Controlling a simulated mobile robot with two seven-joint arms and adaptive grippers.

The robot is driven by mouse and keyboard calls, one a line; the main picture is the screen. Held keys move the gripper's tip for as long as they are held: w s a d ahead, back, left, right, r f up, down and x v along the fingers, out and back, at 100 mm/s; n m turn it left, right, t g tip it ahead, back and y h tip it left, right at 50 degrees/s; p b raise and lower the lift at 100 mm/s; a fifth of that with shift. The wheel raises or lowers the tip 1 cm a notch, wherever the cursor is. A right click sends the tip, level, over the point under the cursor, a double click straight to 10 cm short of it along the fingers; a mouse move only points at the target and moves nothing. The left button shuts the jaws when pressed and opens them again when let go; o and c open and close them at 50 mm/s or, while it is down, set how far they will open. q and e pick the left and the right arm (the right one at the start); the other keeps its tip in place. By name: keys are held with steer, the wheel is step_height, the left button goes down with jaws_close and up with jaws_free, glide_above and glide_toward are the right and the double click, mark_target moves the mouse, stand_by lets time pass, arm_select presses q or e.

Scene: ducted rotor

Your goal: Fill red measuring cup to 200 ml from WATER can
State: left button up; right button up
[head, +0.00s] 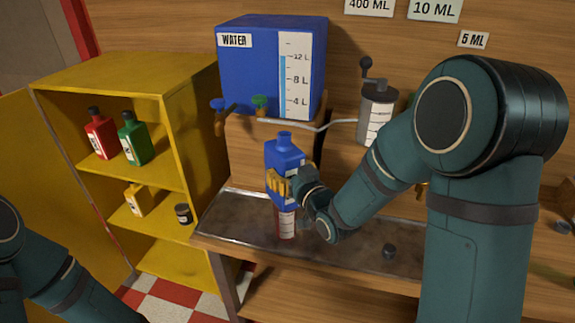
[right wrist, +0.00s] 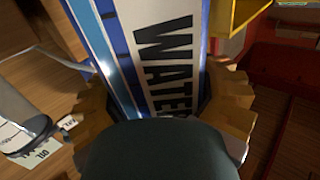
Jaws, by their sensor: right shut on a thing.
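The blue WATER can (head: 285,153) is held by my right gripper (head: 279,186), whose yellow fingers close around its lower part. It looks nearly upright, with its neck at the top. In the right wrist view, the fingers press on both sides of the can (right wrist: 165,50) and the word WATER shows. The red measuring cup (head: 287,225), with white markings, stands on the metal worktop, below the can in the picture. Its upper part is hidden by the gripper and can; I cannot read its level. Only part of my left arm shows; its gripper is out of view.
A large blue WATER tank (head: 262,75) with taps stands behind on a wooden block. A grey pump dispenser (head: 375,108) is right of it. A small dark cap (head: 389,250) lies on the worktop (head: 240,214). A yellow cabinet (head: 180,115) with bottles stands left.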

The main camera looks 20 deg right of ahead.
steer(key=shift+s+a+f+m+g+p, duration=0.35)
steer(key=shift+s+f+m+g+p, duration=0.2)
steer(key=shift+p, duration=0.6)
steer(key=shift+s+a+m+g+p, duration=0.3)
steer(key=shift+g+p, duration=0.35)
steer(key=shift+p, duration=0.95)
steer(key=shift+s+a+m+g+p, duration=0.2)
steer(key=shift+m+g+p, duration=0.15)
steer(key=shift+p, duration=0.75)
steer(key=shift+s+a+m+g+p, duration=0.15)
steer(key=shift+s+m+g+p, duration=0.15)
steer(key=shift+p, duration=0.95)
arm_select(q)
step_height(320, 180, up, 17)
steer(key=w+p, duration=0.2)
steer(key=p, duration=0.3)
steer(key=shift+a+t, duration=0.3)
steer(key=shift+a, duration=0.1)
arm_select(e)
steer(key=f+m+g+y, duration=0.1)
steer(key=g, duration=0.1)
steer(key=s+a+f+m+g+y, duration=0.1)
steer(key=f+m+g, duration=0.1)
steer(key=s+f+m+g, duration=0.1)
steer(key=g, duration=0.2)
steer(key=shift+s+a+f+y, duration=0.2)
steer(key=shift+a+f+y, duration=0.05)
steer(key=shift+f+y, duration=0.15)
arm_select(q)
steer(key=shift+f, duration=0.1)
